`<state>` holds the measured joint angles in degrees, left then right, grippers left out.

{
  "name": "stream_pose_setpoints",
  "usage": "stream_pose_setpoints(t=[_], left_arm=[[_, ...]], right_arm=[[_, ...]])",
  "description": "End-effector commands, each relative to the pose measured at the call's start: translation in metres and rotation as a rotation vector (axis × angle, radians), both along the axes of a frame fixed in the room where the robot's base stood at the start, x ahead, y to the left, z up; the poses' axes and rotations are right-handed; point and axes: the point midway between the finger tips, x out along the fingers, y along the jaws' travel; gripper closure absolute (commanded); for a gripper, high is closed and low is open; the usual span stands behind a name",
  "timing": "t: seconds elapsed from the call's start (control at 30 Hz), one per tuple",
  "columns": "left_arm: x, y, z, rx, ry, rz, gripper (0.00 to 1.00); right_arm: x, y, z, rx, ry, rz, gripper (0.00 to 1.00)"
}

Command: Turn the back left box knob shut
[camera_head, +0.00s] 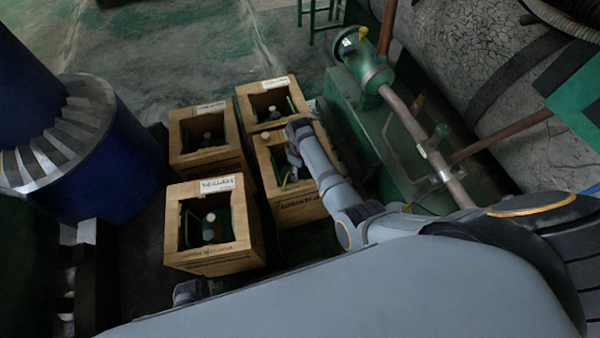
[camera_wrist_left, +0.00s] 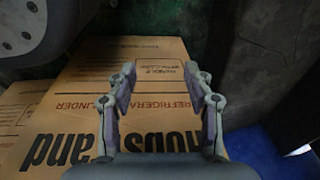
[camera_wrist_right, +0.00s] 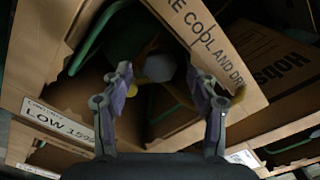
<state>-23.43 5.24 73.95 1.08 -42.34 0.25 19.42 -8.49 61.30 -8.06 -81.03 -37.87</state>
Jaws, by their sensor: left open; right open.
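The back left box (camera_head: 212,158) is an open-topped brown carton with a pale knob (camera_head: 207,136) inside. No gripper is over it in the head view. My right gripper (camera_head: 291,172) points down into the front right box (camera_head: 300,207), partly hidden by its own wrist. In the right wrist view my right gripper (camera_wrist_right: 165,84) is open, with a grey round knob (camera_wrist_right: 160,67) beyond and between its fingertips. Whether the fingers touch it I cannot tell. In the left wrist view my left gripper (camera_wrist_left: 161,78) is open and empty before a printed carton side (camera_wrist_left: 60,130).
The back right box (camera_head: 270,103) and front left box (camera_head: 214,256) complete the cluster of cartons. Green machinery with pipes (camera_head: 375,80) stands close on the right, and a blue drum (camera_head: 120,150) on the left. Clear floor (camera_head: 160,50) lies behind the cartons.

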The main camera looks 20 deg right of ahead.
Motion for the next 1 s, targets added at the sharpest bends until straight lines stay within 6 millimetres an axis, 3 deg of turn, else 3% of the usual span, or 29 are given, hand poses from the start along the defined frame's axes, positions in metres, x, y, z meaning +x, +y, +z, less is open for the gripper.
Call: stream_pose_setpoints(t=[0.13,0.47,0.83,1.0], left_arm=[[0.008,-0.004,0.009,-0.006,0.003,0.0,0.48],[0.01,-0.005,0.014,-0.007,0.005,0.0,0.48],[0.01,-0.005,0.014,-0.007,0.005,0.0,0.48],[0.01,-0.005,0.014,-0.007,0.003,0.0,0.48]], right_arm=[[0.0,0.0,-0.011,-0.001,-0.001,-0.001,0.4],[0.0,0.0,-0.013,-0.001,-0.001,-0.001,0.42],[0.0,0.0,-0.013,-0.001,-0.001,-0.001,0.92],[0.0,0.0,-0.012,-0.001,-0.001,-0.006,0.95]])
